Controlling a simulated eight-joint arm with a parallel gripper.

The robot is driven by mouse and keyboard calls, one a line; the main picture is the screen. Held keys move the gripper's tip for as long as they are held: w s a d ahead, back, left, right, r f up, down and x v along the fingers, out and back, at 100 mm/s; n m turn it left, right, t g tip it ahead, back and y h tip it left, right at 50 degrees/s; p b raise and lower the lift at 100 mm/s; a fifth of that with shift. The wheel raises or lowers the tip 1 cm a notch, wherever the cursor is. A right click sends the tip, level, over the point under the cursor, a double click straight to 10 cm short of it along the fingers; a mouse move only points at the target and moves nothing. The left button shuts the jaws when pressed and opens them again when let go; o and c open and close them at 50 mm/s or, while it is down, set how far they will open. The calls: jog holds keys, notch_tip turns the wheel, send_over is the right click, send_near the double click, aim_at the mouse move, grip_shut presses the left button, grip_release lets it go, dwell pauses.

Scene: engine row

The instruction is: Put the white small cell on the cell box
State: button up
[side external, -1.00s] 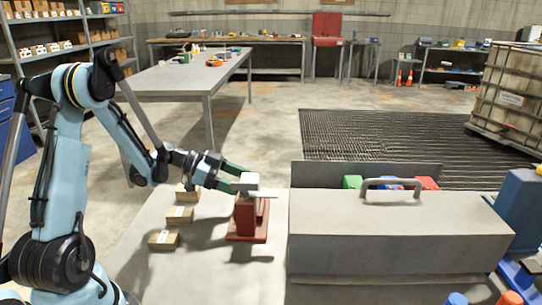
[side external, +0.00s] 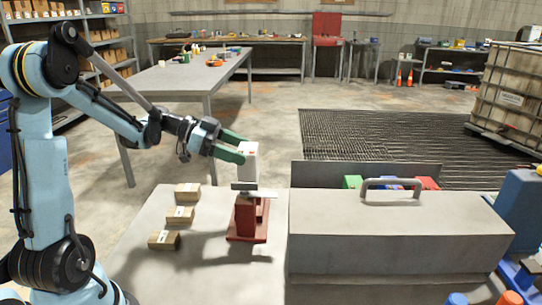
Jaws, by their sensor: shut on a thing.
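My gripper (side external: 245,150) has green fingers shut on the white small cell (side external: 251,166). It holds the cell upright at the upper middle of the view, over a red stand (side external: 247,217). The stand has a grey flat piece (side external: 244,186) on top, and the cell's lower end appears just above or behind this piece; I cannot tell whether they touch. Several small cardboard boxes (side external: 180,214) with white labels stand left of the red stand. I cannot tell for sure which thing is the cell box.
A large grey case (side external: 390,230) with a handle fills the right of the bench. Green, blue and red things (side external: 352,182) show behind it, in front of a dark panel. The bench top (side external: 215,270) is clear in front of the red stand.

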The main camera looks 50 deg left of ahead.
jog(key=shift+w+d+r, duration=0.1)
jog(key=shift+w+r, duration=0.1)
jog(key=shift+r, duration=0.15)
jog(key=w+d, duration=1.1)
jog(key=w, duration=0.1)
jog(key=shift+w+d+f, duration=0.1)
jog(key=shift+w+f, duration=0.1)
jog(key=shift+f, duration=2.3)
jog(key=shift+w+d+f, duration=0.1)
jog(key=shift+w+f, duration=0.05)
jog(key=shift+f, duration=2.3)
jog(key=shift+f, duration=0.15)
jog(key=o, duration=1.7)
